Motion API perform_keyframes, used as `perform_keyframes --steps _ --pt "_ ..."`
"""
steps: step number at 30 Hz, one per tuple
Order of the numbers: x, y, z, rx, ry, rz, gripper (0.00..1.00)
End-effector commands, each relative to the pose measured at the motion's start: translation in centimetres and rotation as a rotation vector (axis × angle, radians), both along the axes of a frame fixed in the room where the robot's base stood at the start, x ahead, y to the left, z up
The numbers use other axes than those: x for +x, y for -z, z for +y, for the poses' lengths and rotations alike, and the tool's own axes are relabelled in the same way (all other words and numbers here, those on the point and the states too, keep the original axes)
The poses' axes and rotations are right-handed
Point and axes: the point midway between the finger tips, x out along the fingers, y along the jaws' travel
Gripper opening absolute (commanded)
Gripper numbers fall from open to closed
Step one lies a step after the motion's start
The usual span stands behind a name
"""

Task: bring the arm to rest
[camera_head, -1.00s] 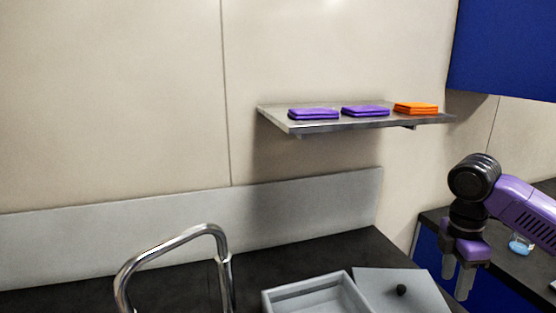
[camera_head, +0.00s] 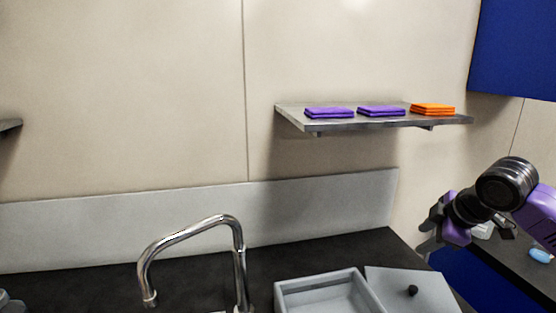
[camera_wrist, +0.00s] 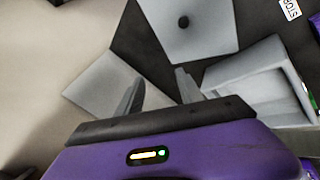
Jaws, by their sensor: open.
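My gripper (camera_head: 428,238) is at the right of the head view, at the end of my purple and black arm, in front of the wall and near the right end of the dark counter. In the wrist view my gripper (camera_wrist: 160,88) shows its two grey fingers apart, with nothing between them. Below the fingers are a grey lid with a black knob (camera_wrist: 205,25) and grey box-like surfaces.
A grey open box (camera_head: 320,295) and the knobbed lid (camera_head: 408,292) are on the dark counter. A curved metal tap (camera_head: 190,232) stands left of them. A wall shelf (camera_head: 380,121) holds purple and orange folded cloths. A blue cabinet (camera_head: 520,50) hangs upper right.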

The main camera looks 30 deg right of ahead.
Motion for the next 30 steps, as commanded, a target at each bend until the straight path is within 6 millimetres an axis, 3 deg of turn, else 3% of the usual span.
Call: perform_keyframes --steps 6,9,13,18,21,26,30 --pt "7.5 -4.6 6.1 0.145 0.006 -0.417 0.44" --pt "10.0 -7.4 9.3 0.249 0.016 -0.623 0.44" --pt "11.5 -10.6 12.9 0.39 0.046 -0.857 0.44" --pt "11.2 -13.0 16.1 0.563 0.11 -1.101 0.44" --pt "10.1 -13.3 17.5 0.654 0.162 -1.214 0.44" --pt "7.6 -12.3 19.2 0.773 0.259 -1.352 0.44" --pt "4.7 -10.1 20.7 0.845 0.35 -1.43 0.44"
